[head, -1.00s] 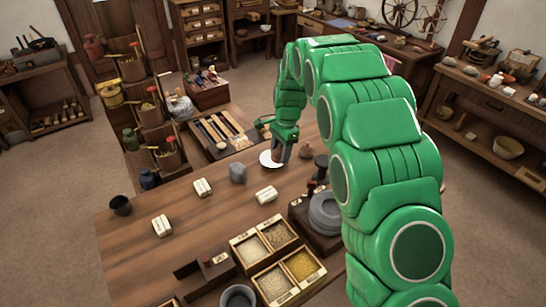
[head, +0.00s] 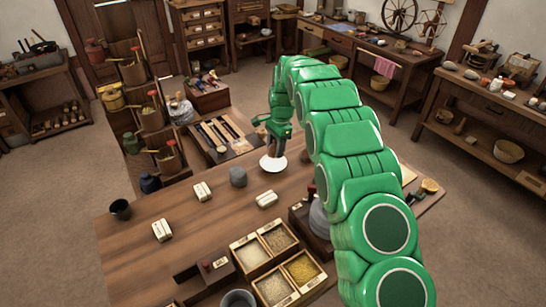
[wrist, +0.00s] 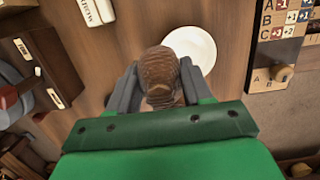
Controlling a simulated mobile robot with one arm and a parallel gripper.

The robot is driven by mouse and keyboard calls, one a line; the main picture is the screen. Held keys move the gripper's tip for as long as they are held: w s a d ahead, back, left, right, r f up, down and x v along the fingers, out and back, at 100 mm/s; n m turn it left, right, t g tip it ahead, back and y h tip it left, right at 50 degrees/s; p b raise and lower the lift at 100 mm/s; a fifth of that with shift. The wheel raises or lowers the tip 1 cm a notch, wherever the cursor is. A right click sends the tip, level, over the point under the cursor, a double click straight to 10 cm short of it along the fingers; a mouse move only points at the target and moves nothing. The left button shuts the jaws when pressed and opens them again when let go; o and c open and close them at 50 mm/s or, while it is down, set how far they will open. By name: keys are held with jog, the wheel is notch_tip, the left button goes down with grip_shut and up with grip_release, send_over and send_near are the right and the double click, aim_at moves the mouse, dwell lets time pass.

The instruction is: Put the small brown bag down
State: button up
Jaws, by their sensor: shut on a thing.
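The small brown bag (wrist: 160,72) is a ribbed, rounded brown shape between the two grey fingers of my gripper (wrist: 155,92) in the wrist view. My gripper is shut on it. In the head view my gripper (head: 276,147) points down over the far part of the wooden table (head: 150,262), just behind the white plate. The bag cannot be made out clearly there. The round white plate (head: 273,164) lies flat on the table, and in the wrist view it (wrist: 192,46) shows up and right of the bag. How high the bag hangs above the table I cannot tell.
A grey bag (head: 238,176) and white packets (head: 202,191) stand left of the plate. A lettered board (wrist: 285,25) lies right of the plate in the wrist view. Bare wood shows between these.

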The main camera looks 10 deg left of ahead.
jog(key=shift+w+a+f, duration=0.3)
jog(key=shift+w+f, duration=0.45)
jog(key=shift+f, duration=0.25)
jog(key=shift+w+a+f, duration=0.3)
jog(key=shift+w+f, duration=0.45)
jog(key=shift+f, duration=0.25)
jog(key=shift+w+a+f, duration=0.3)
jog(key=shift+w+f, duration=0.45)
jog(key=shift+f, duration=1.7)
jog(key=shift+f, duration=0.3)
jog(key=o, duration=1.1)
jog(key=shift+r, duration=0.1)
notch_tip(320, 180, up, 12)
jog(key=w+d, duration=0.1)
jog(key=shift+d+r, duration=0.15)
jog(key=shift+w, duration=0.1)
